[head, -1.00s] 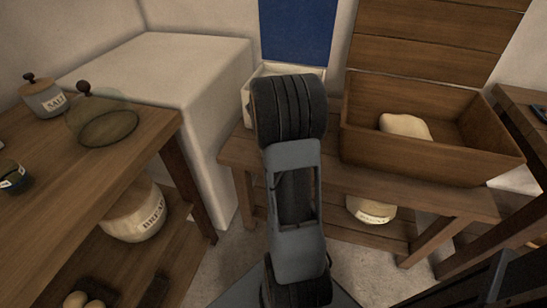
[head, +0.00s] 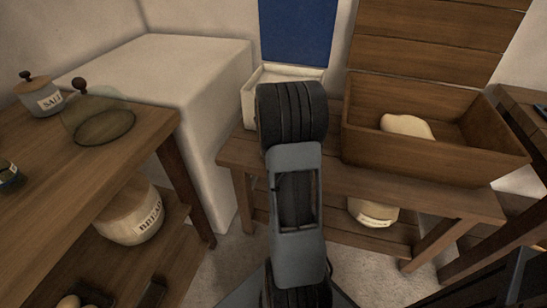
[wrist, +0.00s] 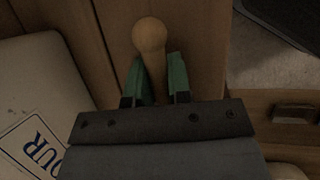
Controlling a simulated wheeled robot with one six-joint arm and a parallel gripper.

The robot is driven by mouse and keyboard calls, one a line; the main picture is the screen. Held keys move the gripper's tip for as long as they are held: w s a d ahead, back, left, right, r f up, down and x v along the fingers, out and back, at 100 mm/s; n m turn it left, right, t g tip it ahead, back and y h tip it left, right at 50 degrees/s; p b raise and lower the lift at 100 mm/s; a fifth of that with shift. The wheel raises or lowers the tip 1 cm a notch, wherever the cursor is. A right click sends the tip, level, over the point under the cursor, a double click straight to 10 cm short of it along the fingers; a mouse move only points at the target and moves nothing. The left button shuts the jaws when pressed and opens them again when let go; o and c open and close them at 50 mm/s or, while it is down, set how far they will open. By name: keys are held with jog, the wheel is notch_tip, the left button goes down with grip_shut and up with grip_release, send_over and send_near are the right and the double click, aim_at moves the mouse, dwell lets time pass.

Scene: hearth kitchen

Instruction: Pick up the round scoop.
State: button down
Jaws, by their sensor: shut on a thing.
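In the wrist view, a pale wooden handle with a rounded knob end, which looks like the scoop's handle (wrist: 149,35), stands between the green fingers of my gripper (wrist: 158,78). The fingers are shut on the handle just below the knob. The rest of the scoop, including its bowl, is hidden behind the gripper body. In the head view my own arm covers the gripper and the scoop.
A pale container with a partly visible label ending "OUR" (wrist: 30,95) is left of the gripper. In the head view, a wooden trough (head: 425,160) holding dough (head: 406,127) and a white box (head: 255,88) stand on the bench. A bread crock (head: 132,212) sits left, below the table.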

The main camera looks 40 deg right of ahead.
jog(key=shift+r+p, duration=0.3)
jog(key=shift+r, duration=0.2)
notch_tip(320, 180, up, 3)
jog(key=shift+f+p, duration=0.2)
jog(key=shift+p, duration=0.5)
jog(key=s+a+r+p, duration=0.4)
jog(key=s+a+r, duration=0.4)
jog(key=a, duration=0.3)
jog(key=shift+s+r, duration=0.2)
jog(key=shift+r, duration=0.5)
jog(key=shift+a, duration=0.1)
